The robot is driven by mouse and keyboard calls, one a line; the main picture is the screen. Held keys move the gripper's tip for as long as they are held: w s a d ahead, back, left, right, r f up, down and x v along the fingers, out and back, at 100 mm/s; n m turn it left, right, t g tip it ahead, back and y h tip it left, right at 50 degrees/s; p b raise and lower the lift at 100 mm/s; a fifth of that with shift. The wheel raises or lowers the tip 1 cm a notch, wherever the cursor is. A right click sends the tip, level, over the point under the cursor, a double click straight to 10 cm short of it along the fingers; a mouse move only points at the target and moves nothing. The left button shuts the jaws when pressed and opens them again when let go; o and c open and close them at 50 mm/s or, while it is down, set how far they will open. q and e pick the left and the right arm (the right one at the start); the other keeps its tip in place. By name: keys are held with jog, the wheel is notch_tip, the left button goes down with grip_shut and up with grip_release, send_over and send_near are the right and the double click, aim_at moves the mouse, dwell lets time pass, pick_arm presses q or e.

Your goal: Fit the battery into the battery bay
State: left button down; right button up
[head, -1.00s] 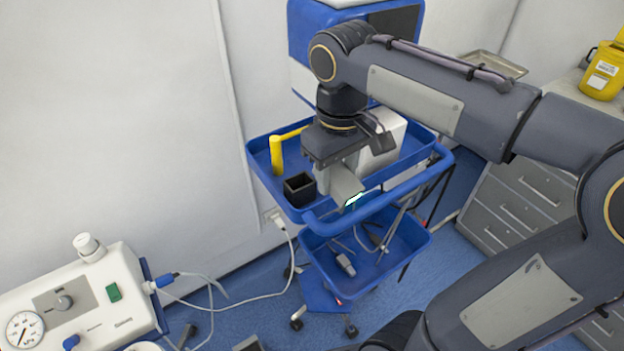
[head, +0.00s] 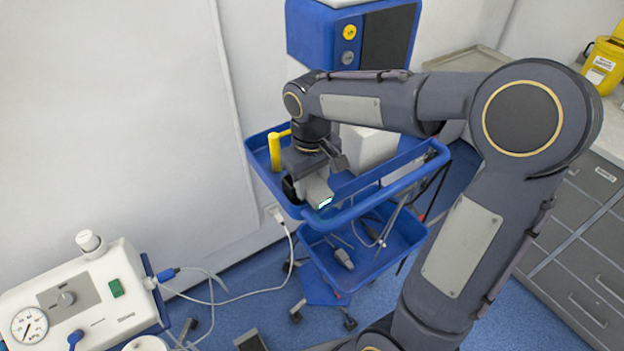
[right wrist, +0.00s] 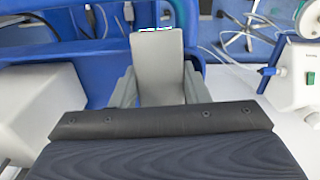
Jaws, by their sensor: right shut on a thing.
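My right gripper (head: 309,176) is over the front left part of the blue cart tray and is shut on a grey block, which I take for the battery (head: 318,190). The battery's far end has a bright white-green strip. In the right wrist view the battery (right wrist: 157,62) sits between the grey fingers, its strip at the top. A black box (head: 289,188), perhaps the battery bay, stands on the tray, mostly hidden behind the gripper. I cannot tell whether battery and box touch. My left gripper is not in view.
A white housing (head: 368,147) stands right of the gripper. A lower blue shelf (head: 395,240) holds cables. A white gauge unit (head: 85,300) is at lower left.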

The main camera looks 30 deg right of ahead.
aim_at(311, 181)
jog(key=shift+f, duration=0.2)
jog(key=o, duration=1.2)
notch_tip(311, 181, up, 8)
jog(key=shift+a+f+b, duration=0.1)
jog(key=shift+f+b, duration=0.1)
jog(key=shift+b, duration=0.25)
jog(key=s+a+f+m+t+y, duration=0.1)
jog(key=s+f+t, duration=0.1)
jog(key=s, duration=0.3)
jog(key=s+a+f+m+t+y, duration=0.1)
jog(key=s+f, duration=0.1)
jog(key=s, duration=0.4)
jog(key=s+a+f+m+t+y, duration=0.1)
jog(key=s+f+t+y, duration=0.1)
jog(key=s, duration=0.4)
jog(key=shift+s+a+f+t, duration=0.15)
jog(key=shift+a+t, duration=0.15)
jog(key=shift+a, duration=0.1)
jog(key=shift+o, duration=0.4)
